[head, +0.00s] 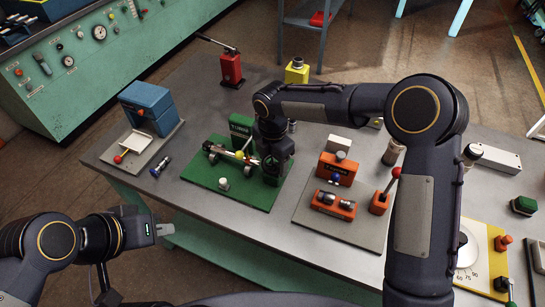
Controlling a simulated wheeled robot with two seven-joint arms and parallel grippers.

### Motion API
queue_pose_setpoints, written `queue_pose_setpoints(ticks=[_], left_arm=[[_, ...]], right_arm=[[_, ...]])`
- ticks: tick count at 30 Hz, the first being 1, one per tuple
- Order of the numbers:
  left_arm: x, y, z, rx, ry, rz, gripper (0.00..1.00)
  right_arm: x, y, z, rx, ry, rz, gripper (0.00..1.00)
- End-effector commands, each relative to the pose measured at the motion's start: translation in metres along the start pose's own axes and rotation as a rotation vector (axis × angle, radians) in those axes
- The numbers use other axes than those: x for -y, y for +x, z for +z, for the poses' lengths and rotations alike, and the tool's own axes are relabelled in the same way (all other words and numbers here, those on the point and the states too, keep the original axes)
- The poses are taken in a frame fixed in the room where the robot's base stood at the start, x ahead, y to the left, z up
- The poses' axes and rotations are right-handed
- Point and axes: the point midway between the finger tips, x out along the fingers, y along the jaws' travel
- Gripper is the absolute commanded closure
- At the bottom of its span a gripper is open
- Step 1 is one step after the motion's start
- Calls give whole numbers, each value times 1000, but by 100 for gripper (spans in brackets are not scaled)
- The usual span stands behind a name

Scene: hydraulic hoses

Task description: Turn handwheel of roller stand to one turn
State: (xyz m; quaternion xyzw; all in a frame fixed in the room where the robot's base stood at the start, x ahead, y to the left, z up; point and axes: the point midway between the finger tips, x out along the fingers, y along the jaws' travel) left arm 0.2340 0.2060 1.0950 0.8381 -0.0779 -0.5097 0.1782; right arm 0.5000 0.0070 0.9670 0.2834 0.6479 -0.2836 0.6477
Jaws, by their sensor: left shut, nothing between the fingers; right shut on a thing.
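The roller stand (231,153) sits on a green base plate (222,187) on the table, with rollers, a rod and a yellow ball. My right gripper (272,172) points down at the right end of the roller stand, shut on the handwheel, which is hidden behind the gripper. How far the handwheel is turned cannot be seen. My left gripper (170,229) is shut and empty, off the front left edge of the table, well apart from the stand.
A blue device (147,107) with a red-knobbed lever stands at the left. A red hand pump (230,70) and a yellow block (297,70) are at the back. Orange blocks (334,204) stand on a grey plate right of the stand. A small fitting (161,166) lies at the left.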

Motion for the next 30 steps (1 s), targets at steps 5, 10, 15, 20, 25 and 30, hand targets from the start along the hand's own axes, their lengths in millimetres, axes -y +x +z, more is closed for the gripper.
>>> queue_pose_setpoints(ticks=[5,10,15,20,25,30], left_arm=[[-2,-5,-2,0,0,0,100],[-4,-8,-4,0,0,0,100],[-6,-12,-6,0,0,0,100],[-7,-16,-8,0,0,0,100],[-9,-20,-10,0,0,0,100],[-11,-24,-12,0,0,0,100]], right_arm=[[0,-3,1,1,-165,4,55],[1,-3,2,2,-326,3,55],[2,-3,2,2,-488,4,55],[3,-3,2,2,-638,4,55],[4,-3,3,2,-801,3,55],[4,-3,4,4,-963,4,55]])
